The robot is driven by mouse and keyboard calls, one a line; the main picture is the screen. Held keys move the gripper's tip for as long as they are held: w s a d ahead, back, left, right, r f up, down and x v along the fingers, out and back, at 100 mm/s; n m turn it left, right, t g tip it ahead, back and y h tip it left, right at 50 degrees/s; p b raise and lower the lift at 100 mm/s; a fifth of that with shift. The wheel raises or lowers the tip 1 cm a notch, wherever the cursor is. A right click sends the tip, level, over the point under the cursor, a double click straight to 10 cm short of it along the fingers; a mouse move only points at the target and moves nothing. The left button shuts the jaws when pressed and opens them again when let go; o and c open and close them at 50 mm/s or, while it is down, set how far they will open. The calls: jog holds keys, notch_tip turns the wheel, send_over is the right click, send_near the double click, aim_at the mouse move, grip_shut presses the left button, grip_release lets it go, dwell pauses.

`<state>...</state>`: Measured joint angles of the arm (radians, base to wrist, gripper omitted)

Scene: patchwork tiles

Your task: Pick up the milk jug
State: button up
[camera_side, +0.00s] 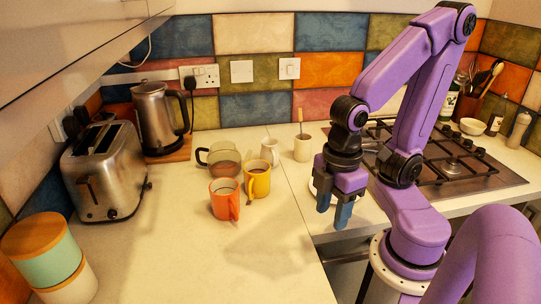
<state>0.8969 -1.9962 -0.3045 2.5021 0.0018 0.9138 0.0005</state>
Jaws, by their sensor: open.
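A small white jug (269,150), which looks like the milk jug, stands upright on the worktop behind the yellow mug. The yellow mug hides part of its lower side. My gripper (333,212) is to the right of the jug and nearer the camera, apart from it. Its two blue fingers point down, are open and hold nothing that I can see.
A yellow mug (257,180), an orange mug (224,200) and a glass pot (222,161) stand left of the jug. A white pot (303,149) with a spoon stands right of it. A pale round item (314,187) is partly hidden behind my gripper. The front worktop is clear.

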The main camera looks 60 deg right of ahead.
jog(key=shift+c, duration=0.6)
